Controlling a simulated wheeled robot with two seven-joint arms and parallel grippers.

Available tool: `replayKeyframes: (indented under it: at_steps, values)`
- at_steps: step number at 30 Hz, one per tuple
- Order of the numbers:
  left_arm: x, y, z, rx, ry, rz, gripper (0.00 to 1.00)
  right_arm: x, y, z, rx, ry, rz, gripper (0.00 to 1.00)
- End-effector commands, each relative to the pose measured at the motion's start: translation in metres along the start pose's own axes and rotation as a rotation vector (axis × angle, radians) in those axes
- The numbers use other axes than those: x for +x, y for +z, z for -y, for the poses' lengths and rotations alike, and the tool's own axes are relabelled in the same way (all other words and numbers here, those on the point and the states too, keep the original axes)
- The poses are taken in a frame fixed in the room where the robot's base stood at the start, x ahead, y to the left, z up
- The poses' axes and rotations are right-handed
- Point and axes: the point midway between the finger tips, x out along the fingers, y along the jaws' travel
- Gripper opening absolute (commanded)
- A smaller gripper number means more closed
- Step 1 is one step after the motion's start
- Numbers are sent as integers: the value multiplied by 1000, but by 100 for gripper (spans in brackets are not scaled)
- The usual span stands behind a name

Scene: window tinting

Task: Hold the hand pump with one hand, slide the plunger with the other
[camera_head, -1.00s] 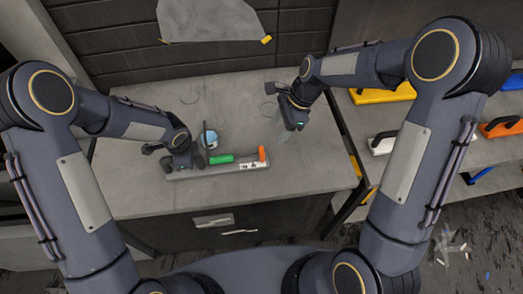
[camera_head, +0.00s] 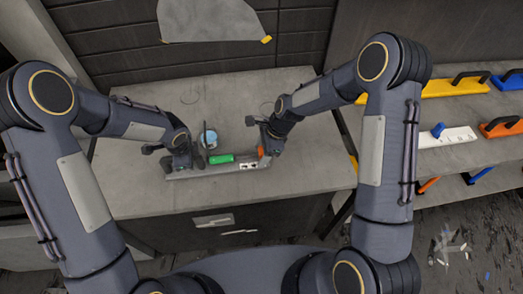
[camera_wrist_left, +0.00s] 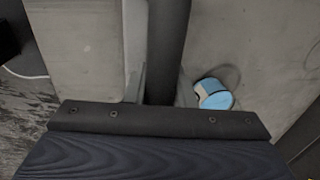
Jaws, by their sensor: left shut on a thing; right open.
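The hand pump (camera_head: 212,172), a long grey body with a green part and an orange upright end piece, lies along the front of the grey worktop. My left gripper (camera_head: 178,163) is shut at its left end; fingers and grip are small there. In the left wrist view a dark bar (camera_wrist_left: 167,45) runs between the left fingers. My right gripper (camera_head: 264,147) is open at the orange end piece (camera_head: 262,151), which it partly hides. I cannot tell whether its fingers touch it.
A blue and white round container (camera_head: 209,140) stands just behind the pump and shows in the left wrist view (camera_wrist_left: 213,93). Shelves with yellow (camera_head: 452,88), white (camera_head: 448,137) and orange tools (camera_head: 502,127) stand at the right. The worktop's left and right ends are clear.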

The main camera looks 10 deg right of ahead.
Motion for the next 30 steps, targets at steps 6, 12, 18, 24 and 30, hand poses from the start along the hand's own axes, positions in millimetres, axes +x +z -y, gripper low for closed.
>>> replayKeyframes:
  at_steps: [6,12,18,24,30]
  values:
    - [0,0,0,0,-1,0,0,0,0,0,0,0,0,58]
    - [0,0,0,0,-1,0,0,0,0,0,0,0,0,33]
    - [0,0,0,0,-1,0,0,0,0,0,0,0,0,7]
    - [0,0,0,0,-1,0,0,1,2,0,-1,0,0,0]
    - [0,0,0,1,-1,-1,0,11,26,0,-3,2,0,0]
